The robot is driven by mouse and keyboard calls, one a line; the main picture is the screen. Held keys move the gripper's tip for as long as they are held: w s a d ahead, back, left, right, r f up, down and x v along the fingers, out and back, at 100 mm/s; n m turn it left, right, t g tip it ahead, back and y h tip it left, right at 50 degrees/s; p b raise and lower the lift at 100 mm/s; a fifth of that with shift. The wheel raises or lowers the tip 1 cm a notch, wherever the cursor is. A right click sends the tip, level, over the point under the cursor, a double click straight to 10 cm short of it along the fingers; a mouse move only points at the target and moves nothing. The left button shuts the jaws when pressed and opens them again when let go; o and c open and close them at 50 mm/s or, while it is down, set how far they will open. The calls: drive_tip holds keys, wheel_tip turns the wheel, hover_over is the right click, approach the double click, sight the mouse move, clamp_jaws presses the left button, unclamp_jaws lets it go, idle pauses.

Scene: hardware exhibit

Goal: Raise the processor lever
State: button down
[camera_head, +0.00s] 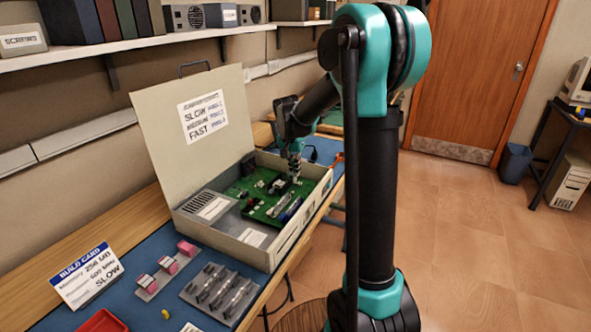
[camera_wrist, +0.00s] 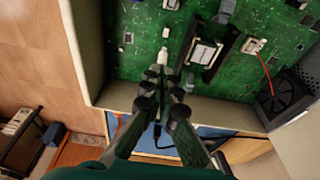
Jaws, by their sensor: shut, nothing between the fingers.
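The green circuit board (camera_head: 262,207) lies inside an open beige case (camera_head: 283,238) on the bench. It fills the top of the wrist view (camera_wrist: 130,62). A pale square part (camera_wrist: 206,52), possibly the processor socket, sits between dark bars on it. A small whitish upright piece (camera_wrist: 163,56) stands just left of it, close ahead of my fingertips; I cannot tell for sure whether it is the processor lever. My gripper (camera_wrist: 166,76) is shut and empty over the board near the case wall. In the head view my gripper (camera_head: 294,172) reaches down into the case; contact cannot be told.
The case lid (camera_head: 190,140) stands open at the back. A fan (camera_wrist: 287,95) and a connector with a red wire (camera_wrist: 256,46) are right in the wrist view. A build card (camera_head: 87,272), pink-topped modules (camera_head: 168,264), a grey module rack (camera_head: 220,293) and a red tray (camera_head: 103,322) stand in front.

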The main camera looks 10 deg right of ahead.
drive_tip(key=shift+s+a+f, duration=0.1)
drive_tip(key=shift+s+a, duration=0.05)
drive_tip(key=shift+s, duration=0.1)
drive_tip(key=shift+s+a+f+t+h, duration=0.15)
drive_tip(key=shift+s+a+t+h, duration=0.1)
drive_tip(key=shift+t+h, duration=0.2)
drive_tip(key=shift+s+a+f+t+h, duration=0.25)
drive_tip(key=shift+s+f+t, duration=0.1)
drive_tip(key=shift+t, duration=0.2)
drive_tip(key=shift+d, duration=0.1)
drive_tip(key=shift+w+r, duration=0.1)
drive_tip(key=shift+w, duration=0.05)
drive_tip(key=shift+w+d+r, duration=0.3)
drive_tip(key=shift+w+d, duration=0.1)
drive_tip(key=shift+w, duration=0.1)
